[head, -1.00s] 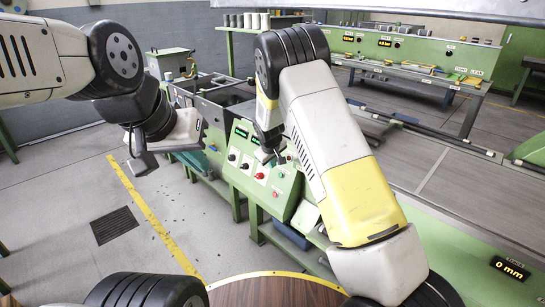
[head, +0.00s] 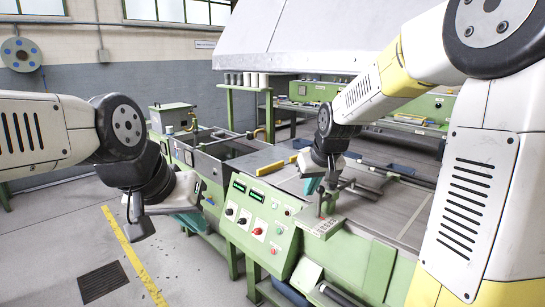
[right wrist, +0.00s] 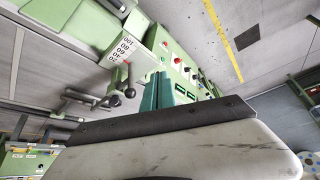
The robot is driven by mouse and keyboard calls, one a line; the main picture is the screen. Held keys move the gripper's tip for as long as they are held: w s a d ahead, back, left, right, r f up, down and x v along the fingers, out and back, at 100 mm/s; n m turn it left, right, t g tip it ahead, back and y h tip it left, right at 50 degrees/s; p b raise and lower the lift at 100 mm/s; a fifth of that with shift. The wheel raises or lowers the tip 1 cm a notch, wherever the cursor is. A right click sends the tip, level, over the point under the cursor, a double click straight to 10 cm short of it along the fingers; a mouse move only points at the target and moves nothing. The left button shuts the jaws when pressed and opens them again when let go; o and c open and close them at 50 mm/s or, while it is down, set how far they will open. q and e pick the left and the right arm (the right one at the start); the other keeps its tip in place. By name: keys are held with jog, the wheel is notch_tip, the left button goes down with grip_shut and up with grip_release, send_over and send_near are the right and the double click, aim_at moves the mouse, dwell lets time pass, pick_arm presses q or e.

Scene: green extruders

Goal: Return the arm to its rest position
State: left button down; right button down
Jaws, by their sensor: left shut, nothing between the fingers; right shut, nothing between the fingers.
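My left gripper (head: 192,222), with teal fingers, hangs at the end of my left arm beside the green machine's left end. It is shut and empty. My right gripper (head: 312,187) is shut and empty, above the machine's near edge by the lever valve (head: 327,200). The right wrist view shows its teal fingers (right wrist: 158,92) close together, with the lever handles (right wrist: 113,96) and the numbered scale (right wrist: 121,50) nearby. In the picture I cannot tell whether it touches the lever.
The green control panel (head: 257,222) with buttons and displays stands between the two grippers. An open trough (head: 215,148) lies behind it. A long grey bed (head: 385,205) extends to the right. Floor left of the yellow line (head: 135,255) is mostly clear.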

jog(key=s+d+r+m, duration=0.1)
jog(key=s+d+r, duration=0.1)
jog(key=s, duration=0.9)
jog(key=s+d+r+m, duration=0.1)
jog(key=s+d+r, duration=0.1)
jog(key=s, duration=1)
jog(key=shift+s+r+t+y, duration=0.3)
jog(key=shift+r, duration=0.4)
